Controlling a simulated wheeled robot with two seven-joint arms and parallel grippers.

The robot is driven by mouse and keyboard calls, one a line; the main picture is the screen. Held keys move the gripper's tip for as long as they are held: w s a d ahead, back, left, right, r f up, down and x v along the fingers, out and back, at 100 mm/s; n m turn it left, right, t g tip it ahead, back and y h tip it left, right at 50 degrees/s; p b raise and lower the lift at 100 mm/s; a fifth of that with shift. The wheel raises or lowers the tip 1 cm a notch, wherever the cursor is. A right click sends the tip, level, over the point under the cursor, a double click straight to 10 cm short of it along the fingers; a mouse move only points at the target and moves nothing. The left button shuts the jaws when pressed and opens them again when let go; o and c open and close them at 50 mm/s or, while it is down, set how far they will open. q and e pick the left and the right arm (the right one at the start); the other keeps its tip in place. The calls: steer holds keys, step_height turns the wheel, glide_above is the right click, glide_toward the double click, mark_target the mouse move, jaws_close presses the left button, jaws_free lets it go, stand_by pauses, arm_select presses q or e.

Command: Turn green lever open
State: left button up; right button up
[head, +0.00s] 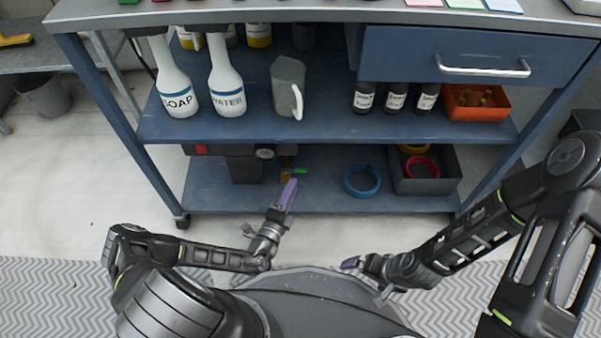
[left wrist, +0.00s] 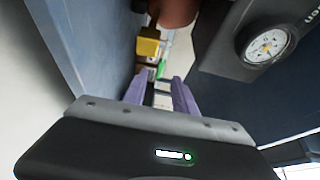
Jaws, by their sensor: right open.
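The green lever (head: 300,171) sits on a small brass-yellow valve (head: 286,173) at the lower shelf, beside a dark unit (head: 245,166) with a round gauge. My left gripper (head: 288,188) points up toward the valve, just below and in front of it. In the left wrist view its purple fingers (left wrist: 160,97) are apart with nothing held between them. The green lever (left wrist: 161,69) shows small beyond the fingertips, partly hidden, with the yellow block (left wrist: 148,46) behind it. My right gripper (head: 351,264) is open, low in front of the bench, away from the valve.
The lower shelf (head: 325,201) also holds a blue ring (head: 362,181) and a dark bin (head: 446,178) with a red ring. Bottles, a grey jug (head: 287,86) and an orange tray (head: 478,103) stand on the shelf above. The gauge (left wrist: 264,46) is close to the fingers' right.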

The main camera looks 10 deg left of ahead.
mark_target(301, 170)
arm_select(q)
steer(key=shift+w+d+b, duration=0.15)
steer(key=shift+w+b, duration=0.2)
steer(key=shift+w, duration=0.3)
steer(key=w, duration=0.2)
steer(key=w+b, duration=0.1)
steer(key=w, duration=0.1)
steer(key=w+b, duration=0.1)
steer(key=shift+w+d, duration=0.4)
steer(key=shift+w, duration=0.3)
steer(key=shift+c, duration=0.4)
jaws_close()
